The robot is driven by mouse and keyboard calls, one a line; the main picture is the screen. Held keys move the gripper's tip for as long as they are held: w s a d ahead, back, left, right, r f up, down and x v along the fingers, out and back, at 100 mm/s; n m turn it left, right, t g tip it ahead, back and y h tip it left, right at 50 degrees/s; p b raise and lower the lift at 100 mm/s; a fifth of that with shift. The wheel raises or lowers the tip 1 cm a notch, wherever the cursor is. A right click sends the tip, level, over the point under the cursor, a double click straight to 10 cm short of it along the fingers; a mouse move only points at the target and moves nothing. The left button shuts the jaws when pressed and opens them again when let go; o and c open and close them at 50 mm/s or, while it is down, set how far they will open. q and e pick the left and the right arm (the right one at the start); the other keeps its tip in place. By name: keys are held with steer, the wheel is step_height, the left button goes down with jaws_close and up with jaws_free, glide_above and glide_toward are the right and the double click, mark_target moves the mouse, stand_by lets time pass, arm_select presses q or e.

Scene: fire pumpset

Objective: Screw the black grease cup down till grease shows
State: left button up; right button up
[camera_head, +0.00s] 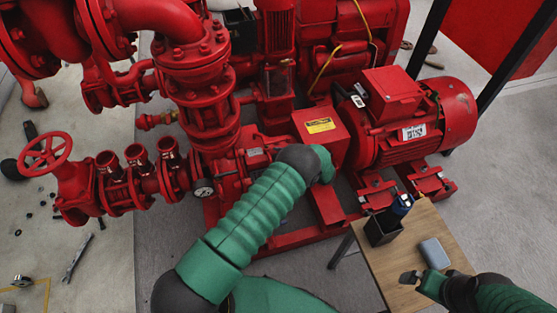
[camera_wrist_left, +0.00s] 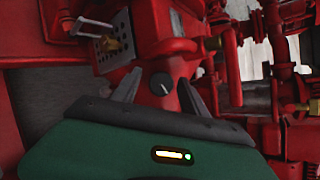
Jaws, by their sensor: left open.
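The black grease cup (camera_wrist_left: 161,85), a small round dark knob with a light mark, sits on the red pump housing in the left wrist view. My left gripper (camera_wrist_left: 159,80) is open, with one dark finger on each side of the cup; I cannot tell whether either finger touches it. In the head view my green left arm reaches to the red pumpset, and its wrist and the housing hide the cup and the fingers. My right gripper (camera_head: 411,277) is over the wooden table at the lower right; its opening is not clear. No grease is visible.
The red motor (camera_head: 425,120) and the guard box with a yellow label (camera_head: 320,126) stand beyond my left wrist. A valve handwheel (camera_head: 45,155) and gauge (camera_head: 203,190) are left. The wooden table (camera_head: 385,265) holds a black holder (camera_head: 382,230) and a grey-blue block (camera_head: 434,253).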

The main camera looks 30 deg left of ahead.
arm_select(q)
steer(key=shift+c, duration=0.4)
steer(key=shift+d+r, duration=0.1)
steer(key=c, duration=0.7)
jaws_close()
steer(key=shift+m, duration=0.3)
steer(key=m+t, duration=0.1)
steer(key=m, duration=0.1)
steer(key=m+t+p, duration=0.1)
steer(key=m, duration=0.1)
steer(key=shift+s+y, duration=0.1)
steer(key=shift+y, duration=0.2)
steer(key=shift+m+t+p, duration=0.9)
steer(key=shift+m+t, duration=0.1)
steer(key=shift+m, duration=1.4)
